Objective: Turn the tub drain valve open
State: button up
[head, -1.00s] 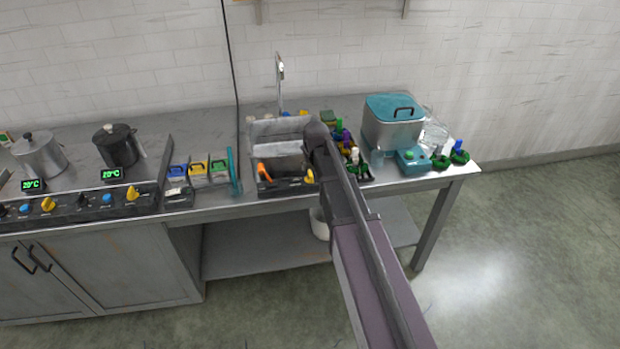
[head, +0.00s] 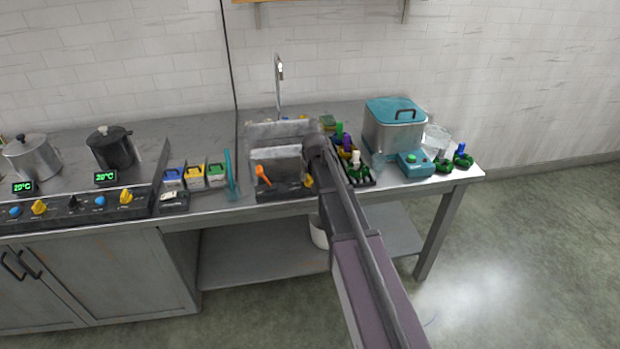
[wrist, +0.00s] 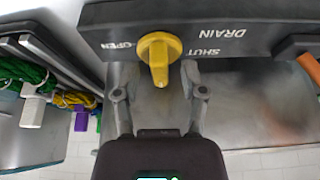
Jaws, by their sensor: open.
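The yellow drain valve knob (wrist: 159,56) sits on a dark panel (wrist: 265,12) in the wrist view, where the lettering is upside down. "OPEN" is left of the knob, "SHUT" right of it, and "DRAIN" beyond. The knob's grip runs up and down in the picture, pointing towards my gripper. In the head view the knob (head: 308,181) shows at the tub's front right, beside my arm. My gripper (wrist: 160,93) is open, one finger on either side of the knob's near end; contact is not visible. The grey tub (head: 276,130) is partly hidden by my arm.
An orange handle (head: 263,174) is at the tub's front left. A rack of coloured skeins (head: 358,172) stands close right of my arm. A lidded teal-and-steel pot (head: 392,135) is farther right. Small coloured boxes (head: 195,177) stand to the left.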

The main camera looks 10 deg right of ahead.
grip_shut()
jog(key=shift+m, duration=0.5)
jog(key=m+h, duration=0.1)
jog(key=m, duration=0.2)
jog(key=shift+a+h, duration=0.1)
jog(key=shift+h, duration=0.2)
jog(key=m, duration=0.2)
jog(key=m+g+h, duration=0.1)
jog(key=m, duration=0.1)
jog(key=shift+w+m+h, duration=0.1)
jog(key=shift+m+h, duration=0.2)
jog(key=m+g, duration=0.1)
jog(key=m, duration=0.1)
jog(key=m+g+h, duration=0.1)
jog(key=m, duration=0.2)
jog(key=shift+w+m, duration=0.1)
jog(key=shift+m, duration=0.2)
jog(key=shift+m+g, duration=0.7)
jog(key=shift+m, duration=1.2)
